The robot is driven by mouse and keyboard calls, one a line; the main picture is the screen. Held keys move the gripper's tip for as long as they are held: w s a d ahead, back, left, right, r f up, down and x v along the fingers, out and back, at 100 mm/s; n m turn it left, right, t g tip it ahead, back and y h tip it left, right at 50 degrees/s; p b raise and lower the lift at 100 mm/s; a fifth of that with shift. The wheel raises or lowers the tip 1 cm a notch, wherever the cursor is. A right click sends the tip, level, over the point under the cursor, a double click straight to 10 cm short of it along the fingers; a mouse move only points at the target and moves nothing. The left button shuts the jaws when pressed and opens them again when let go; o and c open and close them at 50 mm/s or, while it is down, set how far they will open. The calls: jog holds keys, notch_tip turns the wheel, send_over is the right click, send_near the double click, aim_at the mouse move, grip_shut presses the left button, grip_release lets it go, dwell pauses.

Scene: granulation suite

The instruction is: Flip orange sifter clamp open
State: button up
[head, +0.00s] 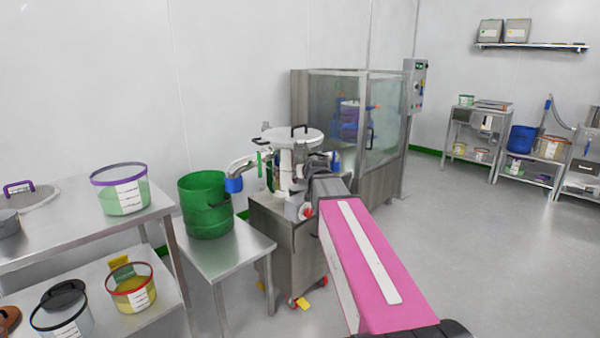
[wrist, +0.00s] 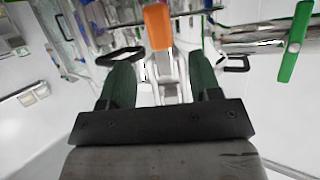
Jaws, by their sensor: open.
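The orange clamp handle (wrist: 157,26) shows at the top middle of the wrist view, with pale metal clamp parts below it reaching between my fingers. My gripper (wrist: 160,62) is open, its two green fingers on either side of the clamp's line. The orange handle appears just past the fingertips, and I see no finger closed on it. In the head view, the sifter (head: 294,138) has a round white lid with black handles and stands on a steel cabinet. My pink arm reaches toward it and hides my gripper and the orange clamp there.
A green clamp handle (wrist: 295,42) sits at the right of the wrist view. A green drum (head: 205,205) stands on a low steel table left of the sifter. A glass-sided cabinet (head: 350,120) stands behind. The floor at right is clear.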

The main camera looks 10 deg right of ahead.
jog(key=x, duration=0.9)
jog(key=shift+f, duration=0.1)
grip_shut()
